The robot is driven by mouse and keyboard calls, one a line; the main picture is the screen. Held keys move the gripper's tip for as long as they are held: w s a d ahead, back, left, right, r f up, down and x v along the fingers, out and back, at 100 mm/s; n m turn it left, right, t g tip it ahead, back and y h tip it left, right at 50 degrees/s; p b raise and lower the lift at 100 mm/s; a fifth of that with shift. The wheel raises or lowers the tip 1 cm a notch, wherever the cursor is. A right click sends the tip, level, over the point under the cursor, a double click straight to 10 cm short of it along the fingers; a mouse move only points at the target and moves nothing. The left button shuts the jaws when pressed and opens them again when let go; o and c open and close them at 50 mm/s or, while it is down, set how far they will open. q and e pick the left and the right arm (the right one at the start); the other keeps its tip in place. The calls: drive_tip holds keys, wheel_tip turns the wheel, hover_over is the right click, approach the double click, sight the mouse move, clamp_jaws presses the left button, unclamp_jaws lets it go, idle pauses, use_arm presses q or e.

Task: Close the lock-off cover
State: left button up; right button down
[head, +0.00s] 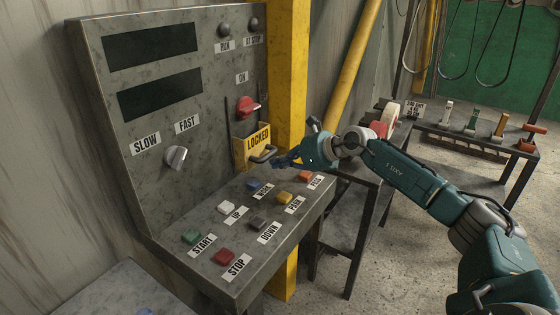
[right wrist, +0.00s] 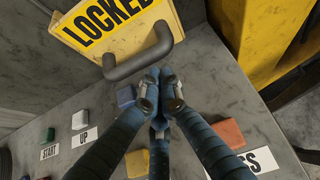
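The lock-off cover (head: 253,153) is a yellow plate marked LOCKED with a dark grey handle (head: 264,154). It hangs low on the upright panel, below a red rotary switch (head: 248,108), which is uncovered. The cover (right wrist: 176,17) and its handle (right wrist: 143,58) fill the top of the right wrist view. My right gripper (head: 280,162) is beside the handle. In the right wrist view its fingertips (right wrist: 160,88) are drawn together just below the handle, with nothing seen between them. Whether they touch the handle is unclear. My left gripper is not recognisable in these views.
The sloped console (head: 200,263) below carries several coloured buttons, including a blue one (head: 253,184) close under my right gripper. A yellow post (head: 287,70) stands just right of the panel. A dark bench (head: 455,133) with levers stands at the right.

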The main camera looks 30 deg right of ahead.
drive_tip(key=shift+s+r, duration=0.1)
drive_tip(key=shift+r, duration=0.4)
drive_tip(key=shift+r+p, duration=0.7)
drive_tip(key=shift+r, duration=0.1)
use_arm(q)
wheel_tip(320, 180, up, 6)
drive_tip(key=s+p, duration=0.2)
drive_tip(key=p, duration=0.3)
drive_tip(key=shift+s+a+r, duration=0.15)
drive_tip(key=shift+a, duration=0.1)
use_arm(e)
wheel_tip(320, 180, up, 10)
use_arm(q)
drive_tip(key=shift+s, duration=0.1)
